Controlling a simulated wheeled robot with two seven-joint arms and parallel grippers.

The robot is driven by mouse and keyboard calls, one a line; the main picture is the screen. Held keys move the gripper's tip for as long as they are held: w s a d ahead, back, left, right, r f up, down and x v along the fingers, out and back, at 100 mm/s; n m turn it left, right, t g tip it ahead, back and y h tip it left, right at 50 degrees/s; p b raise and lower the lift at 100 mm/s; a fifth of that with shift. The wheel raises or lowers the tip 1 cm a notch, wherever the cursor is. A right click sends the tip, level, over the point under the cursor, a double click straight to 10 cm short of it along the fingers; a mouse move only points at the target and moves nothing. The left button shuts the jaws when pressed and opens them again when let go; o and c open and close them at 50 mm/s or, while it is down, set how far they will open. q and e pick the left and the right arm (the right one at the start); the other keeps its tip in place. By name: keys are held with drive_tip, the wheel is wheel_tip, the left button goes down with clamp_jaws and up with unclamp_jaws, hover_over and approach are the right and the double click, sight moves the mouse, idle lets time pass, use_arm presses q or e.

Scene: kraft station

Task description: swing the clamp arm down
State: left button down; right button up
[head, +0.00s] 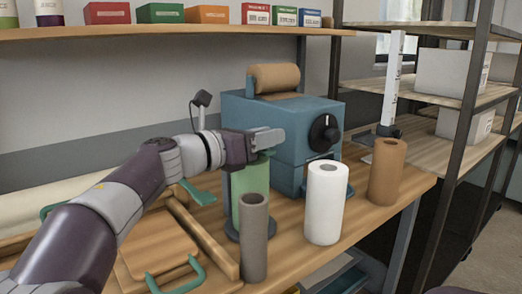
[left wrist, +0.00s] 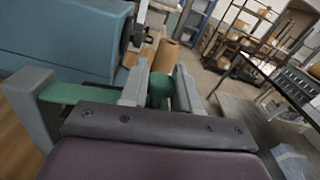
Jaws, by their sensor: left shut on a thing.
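The clamp arm (left wrist: 75,94) is a green bar in the left wrist view. It runs from a grey upright (left wrist: 30,88) at the left to my left gripper (left wrist: 160,92). The gripper is shut on it, with green showing between the fingers. In the head view my left gripper (head: 268,140) is just above an upright green cylinder (head: 250,185), in front of the blue machine (head: 280,125). The gripper and wrist hide most of the clamp there. My right gripper is not in view.
A grey roll (head: 254,235), a white roll (head: 325,205) and a brown roll (head: 387,172) stand on the wooden bench near the blue machine. Wooden trays with green handles (head: 180,276) lie at the left under my arm. Shelving (head: 465,95) stands at the right.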

use_arm(q)
drive_tip(key=shift+s+d+f+m+b, duration=0.1)
drive_tip(key=shift+f+m+b, duration=0.4)
drive_tip(key=shift+b, duration=0.2)
drive_tip(key=shift+s+d+f+m+b, duration=0.1)
drive_tip(key=shift+f+m+b, duration=0.35)
drive_tip(key=shift+b, duration=0.25)
drive_tip(key=shift+f, duration=0.1)
drive_tip(key=c, duration=0.9)
unclamp_jaws()
drive_tip(key=shift+a, duration=0.1)
drive_tip(key=v, duration=1.2)
drive_tip(key=shift+s+a+b, duration=0.25)
drive_tip(key=shift+a+b, duration=0.05)
drive_tip(key=shift+b, duration=0.1)
